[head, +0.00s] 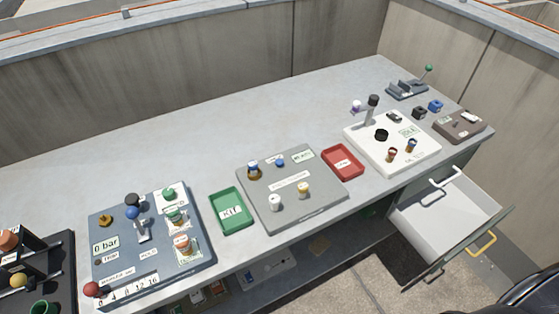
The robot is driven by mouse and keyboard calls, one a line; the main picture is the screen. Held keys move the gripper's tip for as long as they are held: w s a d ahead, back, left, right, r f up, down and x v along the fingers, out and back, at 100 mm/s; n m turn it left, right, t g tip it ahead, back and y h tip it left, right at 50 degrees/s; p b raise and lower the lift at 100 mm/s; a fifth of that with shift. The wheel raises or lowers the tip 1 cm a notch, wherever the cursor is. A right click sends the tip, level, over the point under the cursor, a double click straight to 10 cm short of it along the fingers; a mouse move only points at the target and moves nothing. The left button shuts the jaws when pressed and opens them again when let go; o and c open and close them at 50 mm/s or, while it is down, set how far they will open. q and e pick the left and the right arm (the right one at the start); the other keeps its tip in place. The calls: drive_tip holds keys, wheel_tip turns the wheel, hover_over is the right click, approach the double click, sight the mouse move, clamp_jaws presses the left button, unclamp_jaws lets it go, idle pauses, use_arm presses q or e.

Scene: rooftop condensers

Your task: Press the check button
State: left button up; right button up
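No label that I can read says check, so I cannot tell which control is the check button. A blue-grey panel (109,232) at the left carries a 0 bar display, a lever, and green, blue and orange knobs. A grey panel (316,209) in the middle carries blue, white and yellow-topped parts and small labels. A white panel (371,155) at the right carries a black round knob (381,135), a dark-topped post and small coloured parts. A brown-grey box (460,127) has small labels on top. Neither of my grippers is in view.
A green tray (246,223) and a red tray (355,174) lie between the panels. A drawer (440,220) stands open at the right front. A dark rack (65,270) is at the left edge. The bench's back strip is clear, before a concrete wall.

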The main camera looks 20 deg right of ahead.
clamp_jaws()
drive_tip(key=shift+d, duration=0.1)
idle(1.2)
